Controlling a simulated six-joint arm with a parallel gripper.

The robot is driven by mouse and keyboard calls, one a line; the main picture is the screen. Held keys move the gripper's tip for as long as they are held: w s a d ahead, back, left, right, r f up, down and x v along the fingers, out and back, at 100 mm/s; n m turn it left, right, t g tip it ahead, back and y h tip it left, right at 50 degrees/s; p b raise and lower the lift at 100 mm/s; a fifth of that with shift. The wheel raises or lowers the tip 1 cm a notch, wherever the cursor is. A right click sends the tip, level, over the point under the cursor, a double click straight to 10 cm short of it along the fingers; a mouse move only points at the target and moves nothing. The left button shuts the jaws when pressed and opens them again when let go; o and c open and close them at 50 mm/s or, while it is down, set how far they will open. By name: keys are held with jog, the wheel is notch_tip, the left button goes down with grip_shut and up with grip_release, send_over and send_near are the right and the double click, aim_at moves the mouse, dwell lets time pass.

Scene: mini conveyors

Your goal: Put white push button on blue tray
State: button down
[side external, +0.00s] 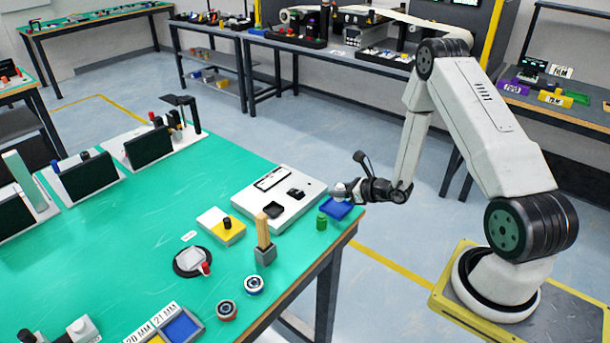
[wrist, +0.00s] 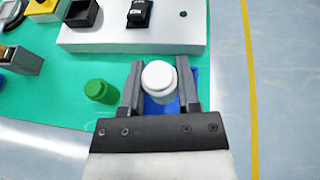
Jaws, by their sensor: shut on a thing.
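The white push button (wrist: 159,80) is between the fingers of my gripper (wrist: 160,90) in the wrist view. My gripper is shut on it. In the side view the white button (side external: 339,191) shows at the tip of my gripper (side external: 343,191), over the blue tray (side external: 337,211). The blue tray also shows in the wrist view (wrist: 157,110), mostly hidden under the button and fingers. I cannot tell whether the button touches the tray.
A green button (wrist: 100,91) stands left of my gripper. A white box (wrist: 135,30) with black parts lies just beyond the tray. The table's edge is close by, with open floor to the right. A yellow-and-white block (side external: 222,226) and a wooden-stick holder (side external: 264,245) stand farther left.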

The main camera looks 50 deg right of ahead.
aim_at(336, 208)
jog(key=shift+w+f, duration=0.15)
jog(key=shift+f, duration=0.05)
jog(key=shift+d, duration=0.1)
jog(key=shift+w+f, duration=0.25)
jog(key=shift+f, duration=1.6)
jog(key=shift+f, duration=0.1)
jog(key=shift+c, duration=1.6)
grip_release()
jog(key=v, duration=1.2)
